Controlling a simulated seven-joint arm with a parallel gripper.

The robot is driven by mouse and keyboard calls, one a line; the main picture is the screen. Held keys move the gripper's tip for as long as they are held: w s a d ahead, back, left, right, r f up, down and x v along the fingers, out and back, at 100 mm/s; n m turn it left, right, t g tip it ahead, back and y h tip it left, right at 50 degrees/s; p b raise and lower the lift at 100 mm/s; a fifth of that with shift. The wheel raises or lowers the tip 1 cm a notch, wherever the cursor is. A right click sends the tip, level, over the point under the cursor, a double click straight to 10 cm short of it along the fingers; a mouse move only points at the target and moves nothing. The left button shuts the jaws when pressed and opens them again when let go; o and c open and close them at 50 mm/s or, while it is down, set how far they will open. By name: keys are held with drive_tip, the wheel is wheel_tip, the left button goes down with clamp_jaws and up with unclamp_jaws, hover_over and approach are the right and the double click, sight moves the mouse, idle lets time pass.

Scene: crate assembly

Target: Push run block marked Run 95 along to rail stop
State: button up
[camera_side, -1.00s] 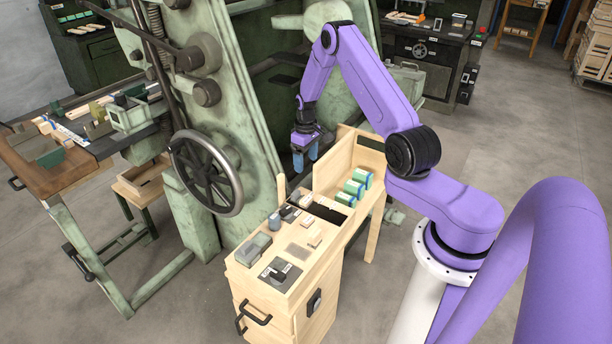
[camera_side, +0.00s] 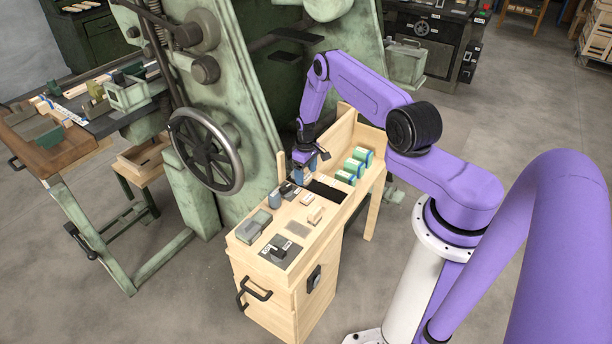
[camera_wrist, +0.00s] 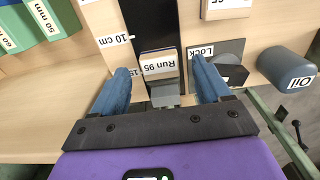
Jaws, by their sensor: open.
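The run block (camera_wrist: 158,66), a pale block with a white label reading Run 95, sits on a dark strip (camera_wrist: 149,16) in the wrist view. My gripper (camera_wrist: 160,68) is open, with one blue finger on each side of the block and a visible gap at both sides. A small grey piece (camera_wrist: 165,98) lies just below the block in that picture; I cannot tell if it is the rail stop. In the side view my gripper (camera_side: 301,176) is low over the wooden bench top (camera_side: 262,245) and hides the block.
A plate labelled Lock (camera_wrist: 232,50) with a dark knob is close to the right finger. A grey Oil container (camera_wrist: 288,68) stands farther right. A 10 cm label (camera_wrist: 114,40) is on the wood at left. Green-and-white blocks (camera_side: 356,166) stand at the back of the bench.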

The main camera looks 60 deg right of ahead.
sight(306, 177)
drive_tip(key=shift+f, duration=0.9)
drive_tip(key=shift+c, duration=0.3)
drive_tip(key=c, duration=1)
drive_tip(key=o, duration=1)
drive_tip(key=shift+r, duration=0.1)
wheel_tip(306, 177, up, 17)
drive_tip(key=shift+r, duration=0.1)
drive_tip(key=shift+a, duration=0.1)
